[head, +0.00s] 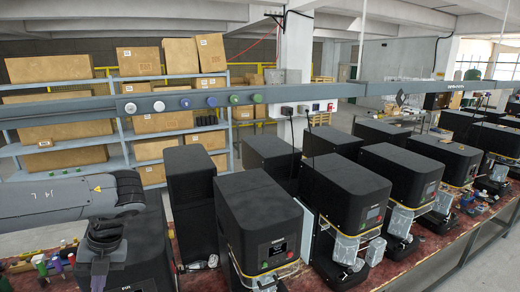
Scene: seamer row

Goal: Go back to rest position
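My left arm comes in from the left edge in the head view and bends down at its wrist. My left gripper (99,273) points down at the lower left, in front of a black machine. Its fingers are small and dark, and I cannot tell whether they are open or shut or hold anything. My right arm and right gripper are not in view.
Black seamer machines (262,212) stand in rows on a reddish bench (400,262). Clear containers (346,248) stand at several machines. Small coloured items (40,265) lie at the lower left. A grey rail (290,94) crosses above. Shelves with cardboard boxes (138,60) stand behind.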

